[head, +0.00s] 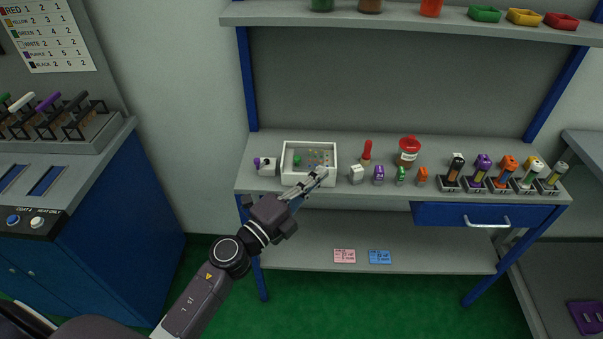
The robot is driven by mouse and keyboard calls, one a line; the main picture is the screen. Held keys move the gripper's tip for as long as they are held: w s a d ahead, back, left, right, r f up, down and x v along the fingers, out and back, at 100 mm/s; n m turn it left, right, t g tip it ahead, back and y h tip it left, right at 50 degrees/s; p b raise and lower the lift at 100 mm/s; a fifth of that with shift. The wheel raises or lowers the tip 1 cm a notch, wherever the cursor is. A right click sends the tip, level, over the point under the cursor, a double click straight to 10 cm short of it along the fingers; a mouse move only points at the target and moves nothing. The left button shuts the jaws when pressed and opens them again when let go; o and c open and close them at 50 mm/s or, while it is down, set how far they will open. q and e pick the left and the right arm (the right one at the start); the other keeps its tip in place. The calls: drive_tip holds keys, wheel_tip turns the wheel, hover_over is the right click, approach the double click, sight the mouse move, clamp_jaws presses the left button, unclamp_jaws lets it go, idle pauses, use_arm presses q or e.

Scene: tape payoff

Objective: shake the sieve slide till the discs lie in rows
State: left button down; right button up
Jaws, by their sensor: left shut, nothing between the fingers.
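A white-rimmed box, which looks like the sieve slide (283,160), stands on the left part of the bench top. A green piece (297,160) and several small, faint spots show inside it; they are too small to tell whether they lie in rows. My left gripper (320,174) is shut and empty at the box's front right corner. Its fingers overlap that corner in the picture, and I cannot tell whether they touch it. My right gripper is not in view.
A white and purple item (265,166) stands close left of the box. Right of it are a white block (356,174), a red-handled tool (367,153), a red-capped jar (408,151) and several holders. A blue drawer (480,215) is below.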

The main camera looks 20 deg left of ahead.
sight(301, 165)
use_arm(q)
drive_tip(key=s+a+f+n+y, duration=0.2)
drive_tip(key=a+f+n+y, duration=0.2)
drive_tip(key=x, duration=0.9)
drive_tip(key=shift+w+a+f+p, duration=0.1)
drive_tip(key=shift+w+a+p, duration=0.15)
drive_tip(key=shift+a+p, duration=0.05)
drive_tip(key=a, duration=0.1)
drive_tip(key=a+f+b, duration=0.1)
drive_tip(key=shift+w+a, duration=0.1)
drive_tip(key=shift+a, duration=0.3)
drive_tip(key=shift+a+r, duration=0.1)
drive_tip(key=shift+a, duration=0.35)
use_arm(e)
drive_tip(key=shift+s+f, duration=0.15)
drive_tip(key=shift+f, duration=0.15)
